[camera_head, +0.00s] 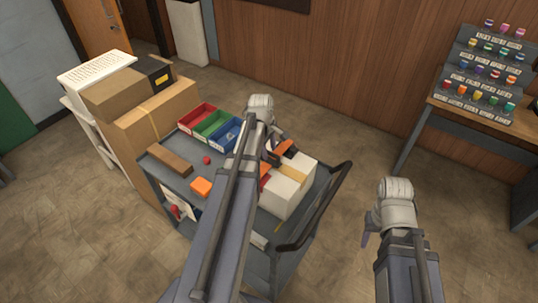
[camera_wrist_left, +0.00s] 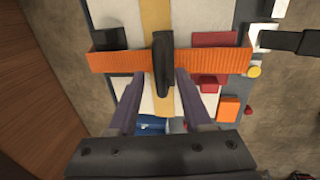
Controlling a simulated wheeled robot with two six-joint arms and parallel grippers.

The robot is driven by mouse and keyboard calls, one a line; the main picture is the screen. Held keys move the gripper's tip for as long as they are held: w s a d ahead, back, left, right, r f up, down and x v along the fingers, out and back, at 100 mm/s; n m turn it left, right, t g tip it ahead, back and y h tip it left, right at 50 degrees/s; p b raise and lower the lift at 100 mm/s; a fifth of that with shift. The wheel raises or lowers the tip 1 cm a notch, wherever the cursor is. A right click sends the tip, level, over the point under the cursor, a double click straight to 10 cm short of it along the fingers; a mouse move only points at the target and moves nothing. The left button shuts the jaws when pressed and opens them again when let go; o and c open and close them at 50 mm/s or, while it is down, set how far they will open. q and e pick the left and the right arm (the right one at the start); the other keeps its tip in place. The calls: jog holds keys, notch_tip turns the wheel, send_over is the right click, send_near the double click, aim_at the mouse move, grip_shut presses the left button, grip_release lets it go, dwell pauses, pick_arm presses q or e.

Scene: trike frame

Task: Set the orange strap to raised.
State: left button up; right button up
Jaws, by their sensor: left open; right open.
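The orange strap (camera_wrist_left: 112,62) runs as a wide band across the upper middle of the left wrist view. A dark upright grip piece (camera_wrist_left: 163,65) sits at its middle. In the head view only a bit of the strap (camera_head: 289,147) shows beside my left arm; how high it stands is hard to tell. My left gripper (camera_wrist_left: 160,78) is open, with its fingers on either side of the dark piece and a gap showing on both sides. In the head view my left arm hides much of it. My right gripper (camera_head: 368,238) is open and empty, right of the cart.
The grey cart (camera_head: 325,185) carries a white box (camera_head: 285,197), red, green and blue bins (camera_head: 213,124), a brown block (camera_head: 170,160) and an orange block (camera_head: 201,187). Cartons (camera_head: 150,120) stand at left. A bottle rack (camera_head: 485,75) stands on a table at right. Open floor lies between.

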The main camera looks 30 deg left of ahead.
pick_arm(q)
grip_shut()
dwell(0.5)
dwell(1.0)
